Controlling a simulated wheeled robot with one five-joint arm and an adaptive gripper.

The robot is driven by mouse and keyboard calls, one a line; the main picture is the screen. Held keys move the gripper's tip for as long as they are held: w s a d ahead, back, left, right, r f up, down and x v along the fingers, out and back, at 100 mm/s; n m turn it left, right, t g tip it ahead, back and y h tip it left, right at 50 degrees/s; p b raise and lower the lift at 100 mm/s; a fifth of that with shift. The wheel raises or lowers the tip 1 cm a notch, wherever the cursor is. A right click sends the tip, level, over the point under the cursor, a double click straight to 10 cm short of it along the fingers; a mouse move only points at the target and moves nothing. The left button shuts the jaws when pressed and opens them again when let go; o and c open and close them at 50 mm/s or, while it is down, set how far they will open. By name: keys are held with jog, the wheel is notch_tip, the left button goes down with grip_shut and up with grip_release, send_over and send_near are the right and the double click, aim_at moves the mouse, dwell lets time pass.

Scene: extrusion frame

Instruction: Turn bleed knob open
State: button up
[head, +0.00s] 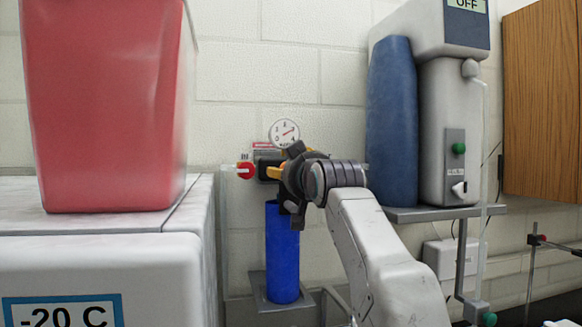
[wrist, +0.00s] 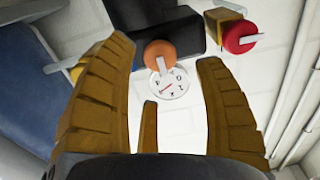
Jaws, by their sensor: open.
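In the wrist view an orange round knob (wrist: 160,55) with a light handle bar sits on a dark block (wrist: 190,22). A red round knob (wrist: 240,36) with a light bar sits to its right on a brass fitting. I see no label telling which is the bleed knob. In the head view the red knob (head: 246,170) shows left of my gripper (head: 278,174); the orange knob cannot be made out there. My gripper (wrist: 166,53) is open, its yellow-brown fingers either side of the orange knob in the picture. Contact cannot be told.
A round gauge (head: 285,132) is on the wall assembly, above a blue cylinder (head: 282,255). A red bin (head: 105,95) stands on a white freezer (head: 100,250) at left. A water-purifier-like unit (head: 448,120) and a blue panel (head: 391,110) stand on a shelf at right.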

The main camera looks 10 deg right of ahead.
jog(key=w+p, duration=0.2)
jog(key=w, duration=0.1)
jog(key=shift+w+r, duration=0.15)
jog(key=shift+w, duration=0.15)
jog(key=shift+w+p, duration=0.5)
jog(key=shift+w, duration=0.4)
jog(key=shift+o, duration=0.2)
jog(key=c, duration=1.2)
